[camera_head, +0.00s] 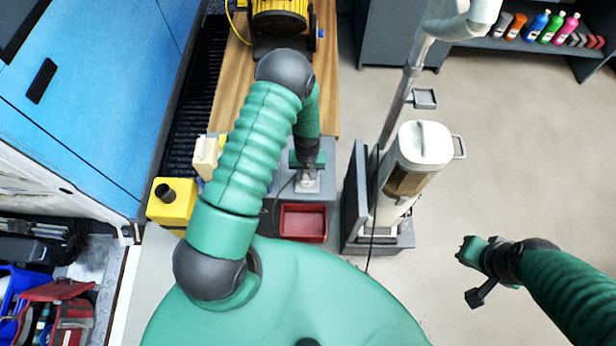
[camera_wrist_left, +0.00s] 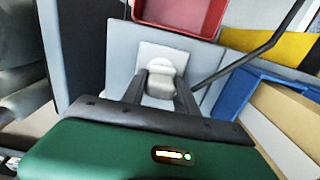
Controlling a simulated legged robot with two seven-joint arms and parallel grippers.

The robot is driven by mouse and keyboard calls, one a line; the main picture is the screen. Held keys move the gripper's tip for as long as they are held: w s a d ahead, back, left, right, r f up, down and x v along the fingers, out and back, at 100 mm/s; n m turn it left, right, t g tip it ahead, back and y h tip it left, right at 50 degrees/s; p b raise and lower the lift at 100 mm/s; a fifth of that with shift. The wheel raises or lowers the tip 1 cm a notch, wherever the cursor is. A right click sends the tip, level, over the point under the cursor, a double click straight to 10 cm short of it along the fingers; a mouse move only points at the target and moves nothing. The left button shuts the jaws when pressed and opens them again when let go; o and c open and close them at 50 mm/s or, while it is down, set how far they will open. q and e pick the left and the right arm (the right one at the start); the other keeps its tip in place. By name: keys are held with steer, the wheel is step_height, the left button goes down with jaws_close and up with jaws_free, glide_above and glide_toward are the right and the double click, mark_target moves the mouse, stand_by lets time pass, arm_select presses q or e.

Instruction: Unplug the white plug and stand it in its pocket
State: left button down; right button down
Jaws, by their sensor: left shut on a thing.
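My left gripper (camera_head: 308,178) reaches down to a grey surface in the head view. In the left wrist view its two fingers (camera_wrist_left: 160,90) are closed around the white plug (camera_wrist_left: 160,83). Behind the plug is a pale square plate (camera_wrist_left: 165,53), also seen in the head view (camera_head: 308,187). The plug is in front of or at this plate; I cannot tell whether it is still seated in it. A dark cord (camera_wrist_left: 245,62) runs off to the upper right in the wrist view. My right gripper (camera_head: 470,252) hangs over open floor, away from the plug; its jaw opening is unclear.
A red tray (camera_head: 303,223) lies just below the plate in the head view. A yellow container (camera_head: 172,203) stands to the left. A white cylindrical machine (camera_head: 424,146) stands to the right. The floor (camera_head: 520,150) at right is clear.

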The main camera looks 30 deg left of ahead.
arm_select(q)
steer(key=shift+r+p, duration=1.25)
steer(key=shift+r, duration=0.55)
step_height(320, 180, up, 3)
steer(key=p, duration=0.2)
steer(key=shift+p, duration=0.3)
